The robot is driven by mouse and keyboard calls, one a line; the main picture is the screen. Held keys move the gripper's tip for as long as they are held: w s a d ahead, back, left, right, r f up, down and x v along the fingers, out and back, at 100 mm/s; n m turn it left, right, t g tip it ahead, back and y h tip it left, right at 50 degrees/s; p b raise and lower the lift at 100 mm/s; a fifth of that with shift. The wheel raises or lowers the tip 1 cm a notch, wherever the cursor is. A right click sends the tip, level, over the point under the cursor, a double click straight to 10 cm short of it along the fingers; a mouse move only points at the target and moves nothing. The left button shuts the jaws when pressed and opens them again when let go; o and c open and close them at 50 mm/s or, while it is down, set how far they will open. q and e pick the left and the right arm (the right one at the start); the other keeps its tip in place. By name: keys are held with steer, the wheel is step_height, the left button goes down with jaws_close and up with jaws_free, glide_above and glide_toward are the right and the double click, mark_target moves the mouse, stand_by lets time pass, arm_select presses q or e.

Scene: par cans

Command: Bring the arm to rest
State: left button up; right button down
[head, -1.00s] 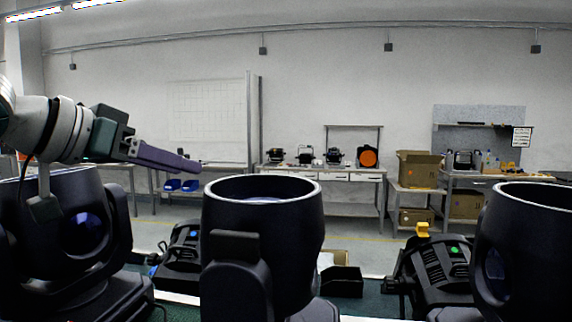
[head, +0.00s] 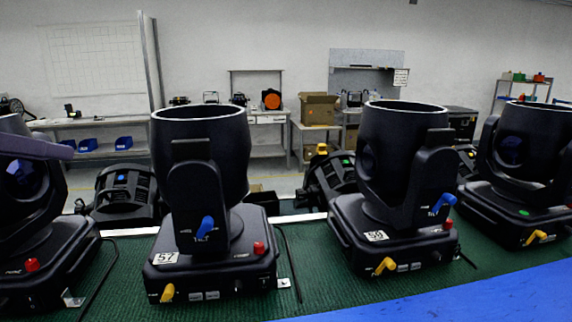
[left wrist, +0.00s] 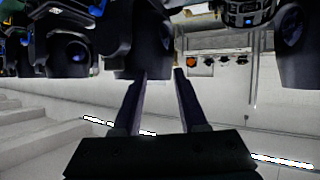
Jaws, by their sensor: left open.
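My left gripper (head: 62,150) shows only as a dark finger at the left edge in the head view, in front of the leftmost lamp head. In the left wrist view my left gripper (left wrist: 161,75) shows two dark fingers, apart, with nothing held between them. A dark lamp head (left wrist: 143,58) appears just beyond the fingertips in that view; I cannot tell whether they touch it. The rest of my left arm is outside the head view. My right arm and gripper are not in view.
Lamp 57 (head: 200,140), lamp 58 (head: 395,150) and another lamp (head: 535,135) stand on the green bench top (head: 325,290), with smaller lamps behind. A blue strip (head: 480,300) runs along the near right edge. Cables lie between bases. Shelves stand along the wall.

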arm_select(q)
steer(key=s+d+f+g, duration=0.2)
steer(key=s+d+f, duration=0.25)
steer(key=f, duration=0.35)
steer(key=s+d+f+g+y, duration=0.1)
steer(key=s+d+f+g, duration=0.3)
steer(key=s, duration=0.6)
steer(key=s+d+f+g+y, duration=0.15)
steer(key=s+d+f, duration=0.25)
steer(key=s+f, duration=0.4)
step_height(320, 180, up, 30)
steer(key=s+g+p, duration=0.1)
steer(key=s+p, duration=0.1)
steer(key=p, duration=2.7)
steer(key=shift+s+m, duration=0.2)
steer(key=shift+m, duration=0.1)
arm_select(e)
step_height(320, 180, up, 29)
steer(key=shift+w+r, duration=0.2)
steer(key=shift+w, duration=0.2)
arm_select(q)
steer(key=shift+d+r, duration=0.1)
